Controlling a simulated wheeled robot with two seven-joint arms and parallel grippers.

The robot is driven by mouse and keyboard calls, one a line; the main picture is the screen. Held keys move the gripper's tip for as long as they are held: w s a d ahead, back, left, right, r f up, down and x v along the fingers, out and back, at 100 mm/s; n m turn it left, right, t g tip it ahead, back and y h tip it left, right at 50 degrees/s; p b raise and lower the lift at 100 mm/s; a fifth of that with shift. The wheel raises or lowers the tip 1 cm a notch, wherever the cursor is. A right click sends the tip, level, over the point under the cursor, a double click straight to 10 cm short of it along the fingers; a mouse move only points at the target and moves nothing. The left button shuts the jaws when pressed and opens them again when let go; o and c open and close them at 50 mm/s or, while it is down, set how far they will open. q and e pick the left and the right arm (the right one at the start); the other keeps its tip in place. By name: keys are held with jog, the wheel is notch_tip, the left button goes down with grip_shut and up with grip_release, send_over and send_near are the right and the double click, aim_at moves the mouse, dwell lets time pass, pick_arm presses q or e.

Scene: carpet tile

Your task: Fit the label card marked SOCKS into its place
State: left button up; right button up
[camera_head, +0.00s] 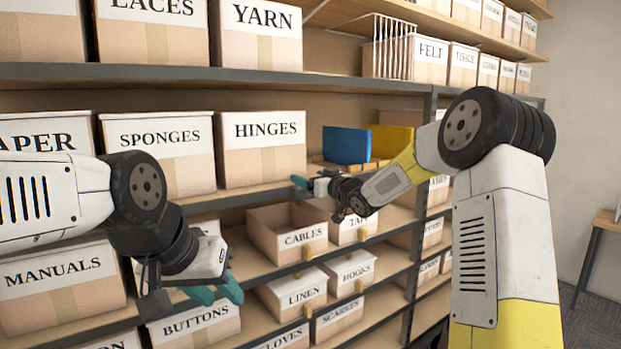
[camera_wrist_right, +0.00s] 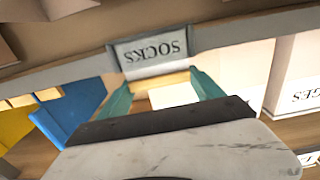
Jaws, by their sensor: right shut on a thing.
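The SOCKS card (camera_wrist_right: 152,50) is a grey plate with dark lettering, upside down in the right wrist view. My right gripper (camera_wrist_right: 160,82) is shut on it by a tan strip along its edge, between the teal fingers. The card overlaps the grey shelf edge (camera_wrist_right: 225,35) in that view; I cannot tell whether it touches it or sits in a holder. In the head view my right gripper (camera_head: 306,184) is at the shelf edge right of the HINGES box, and the card is not legible there. My left gripper (camera_head: 217,291) is open and empty near the BUTTONS box.
The HINGES box (camera_head: 262,148) stands left of my right gripper. A blue block (camera_head: 346,145) and a yellow one (camera_head: 392,141) stand behind it. The CABLES box (camera_head: 285,236) and LINEN box (camera_head: 292,292) are below. The BUTTONS box (camera_head: 196,322) is close to my left gripper.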

jog(key=o, duration=1.3)
jog(key=shift+o, duration=0.2)
jog(key=s+d+m+g+h, duration=0.15)
jog(key=s+d+h, duration=0.25)
jog(key=s+d, duration=0.5)
jog(key=s+d+m+g+h, duration=0.1)
jog(key=s+d+m+h, duration=0.3)
jog(key=s, duration=0.9)
jog(key=s+f+g, duration=0.3)
jog(key=s, duration=0.9)
jog(key=s+f+g, duration=0.3)
jog(key=s+f, duration=0.1)
jog(key=s, duration=0.7)
jog(key=shift+s+d+m, duration=0.35)
jog(key=shift+d, duration=0.05)
